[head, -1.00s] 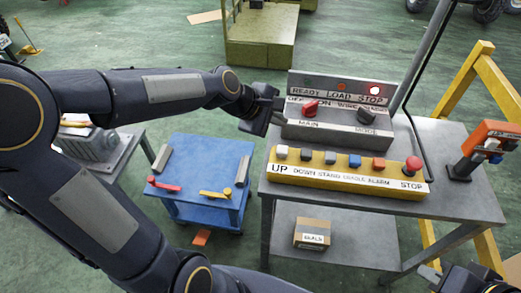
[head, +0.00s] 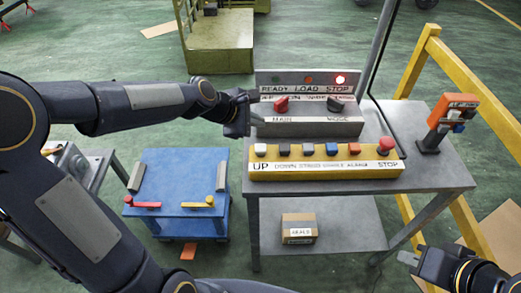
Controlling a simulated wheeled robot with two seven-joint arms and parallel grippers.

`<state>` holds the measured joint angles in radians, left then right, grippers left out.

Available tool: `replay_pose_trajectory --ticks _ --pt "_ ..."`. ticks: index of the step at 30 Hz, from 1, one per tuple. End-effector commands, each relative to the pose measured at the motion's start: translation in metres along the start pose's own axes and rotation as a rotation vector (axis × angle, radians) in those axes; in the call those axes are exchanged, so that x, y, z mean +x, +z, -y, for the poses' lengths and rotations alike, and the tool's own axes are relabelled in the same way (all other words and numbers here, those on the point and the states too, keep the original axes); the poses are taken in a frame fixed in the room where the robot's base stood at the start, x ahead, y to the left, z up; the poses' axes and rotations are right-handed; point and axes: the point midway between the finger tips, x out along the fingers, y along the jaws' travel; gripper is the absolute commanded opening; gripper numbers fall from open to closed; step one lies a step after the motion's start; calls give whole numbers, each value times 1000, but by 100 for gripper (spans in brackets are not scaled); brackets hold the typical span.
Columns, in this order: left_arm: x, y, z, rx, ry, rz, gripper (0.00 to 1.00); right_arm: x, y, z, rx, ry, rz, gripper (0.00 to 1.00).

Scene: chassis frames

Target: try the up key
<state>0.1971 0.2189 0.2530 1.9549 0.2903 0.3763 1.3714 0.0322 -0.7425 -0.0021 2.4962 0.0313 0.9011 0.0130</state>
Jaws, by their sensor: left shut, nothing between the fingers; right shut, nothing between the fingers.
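The yellow key box (head: 300,172) sits on the front of the grey table. Its white UP key (head: 261,150) is at the left end, and the red STOP knob (head: 386,144) is at the right end. Several other keys stand between them. My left gripper (head: 256,109) is shut and empty at the left side of the grey panel, above and a little left of the UP key, apart from it. My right gripper (head: 404,257) is shut and empty at the lower right, in front of the table and well away from the keys.
The grey switch panel (head: 308,127) behind the keys has two knobs and a lit red STOP lamp (head: 340,79). An orange device (head: 452,112) stands at the table's right. A blue cart (head: 181,180) is at left. A carton (head: 299,228) lies on the lower shelf.

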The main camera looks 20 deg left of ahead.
Motion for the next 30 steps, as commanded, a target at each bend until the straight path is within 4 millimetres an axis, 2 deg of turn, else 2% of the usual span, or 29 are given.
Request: replay_pose_trajectory --ticks 1,6,12,30 --pt "9 -7 7 -1 -1 -1 0 11 6 -5 0 0 0 0" --pt "27 -20 20 -1 -1 -1 0 31 16 -14 0 0 0 0" --pt "44 -32 32 0 -2 0 0 48 25 -22 0 0 0 0" --pt "48 -34 35 0 -1 1 0 52 26 -24 0 0 0 0"
